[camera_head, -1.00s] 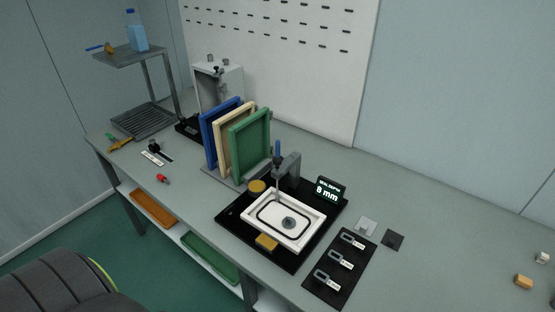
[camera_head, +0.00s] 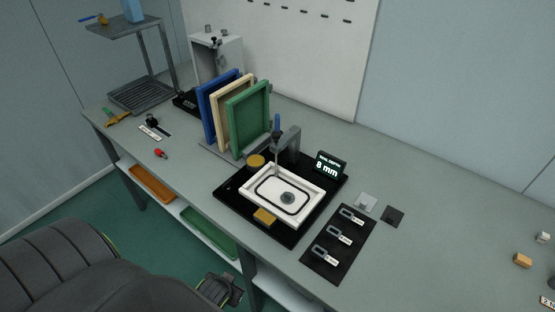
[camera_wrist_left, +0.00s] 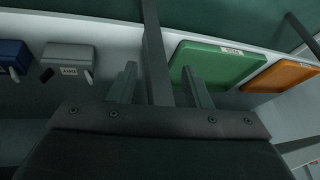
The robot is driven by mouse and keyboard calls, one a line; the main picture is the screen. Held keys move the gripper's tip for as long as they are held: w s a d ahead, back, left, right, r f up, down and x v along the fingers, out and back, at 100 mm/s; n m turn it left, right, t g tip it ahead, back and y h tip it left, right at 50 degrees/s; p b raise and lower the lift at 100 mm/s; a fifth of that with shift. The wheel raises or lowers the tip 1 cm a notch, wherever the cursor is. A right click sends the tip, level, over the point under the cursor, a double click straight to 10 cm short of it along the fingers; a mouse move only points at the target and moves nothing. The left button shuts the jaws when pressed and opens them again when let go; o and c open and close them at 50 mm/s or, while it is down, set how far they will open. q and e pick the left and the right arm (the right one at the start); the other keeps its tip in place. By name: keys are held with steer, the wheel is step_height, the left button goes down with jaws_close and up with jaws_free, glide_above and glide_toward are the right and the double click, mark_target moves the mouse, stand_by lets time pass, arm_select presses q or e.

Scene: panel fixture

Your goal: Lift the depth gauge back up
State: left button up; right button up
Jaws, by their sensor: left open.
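The depth gauge (camera_head: 277,146) stands at the back of the black fixture. It has a blue-topped handle (camera_head: 277,122) on a grey bracket (camera_head: 288,142), and its thin rod reaches down to the white tray-like panel (camera_head: 265,177). Whether the tip touches the panel is too small to tell. The display (camera_head: 328,167) beside it reads 8 mm. My left gripper (camera_head: 228,290) is at the bottom of the head view, in front of the bench and well away from the gauge. In the left wrist view its two fingers (camera_wrist_left: 161,88) are apart, with nothing held. My right gripper is not in view.
Blue, cream and green panels (camera_head: 248,119) stand in a rack left of the gauge. A black mat with several tagged clips (camera_head: 340,242) lies at the front right. Below the bench are a green tray (camera_head: 208,232) and an orange tray (camera_head: 153,184). A grey bench leg shows between my fingers in the wrist view.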

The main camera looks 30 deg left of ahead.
arm_select(q)
steer(key=w+r+n+t+y, duration=0.15)
steer(key=w+r, duration=0.25)
steer(key=r, duration=1.1)
steer(key=t+y, duration=0.2)
steer(key=t, duration=0.9)
glide_toward(275, 138)
steer(key=shift+n+h, duration=0.25)
steer(key=shift+n, duration=0.2)
steer(key=p+x, duration=0.2)
steer(key=x, duration=0.9)
steer(key=shift+w+a, duration=0.1)
steer(key=shift+a, duration=0.1)
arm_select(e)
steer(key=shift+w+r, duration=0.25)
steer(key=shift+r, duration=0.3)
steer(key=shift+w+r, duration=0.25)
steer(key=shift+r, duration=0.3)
arm_select(q)
jaws_close()
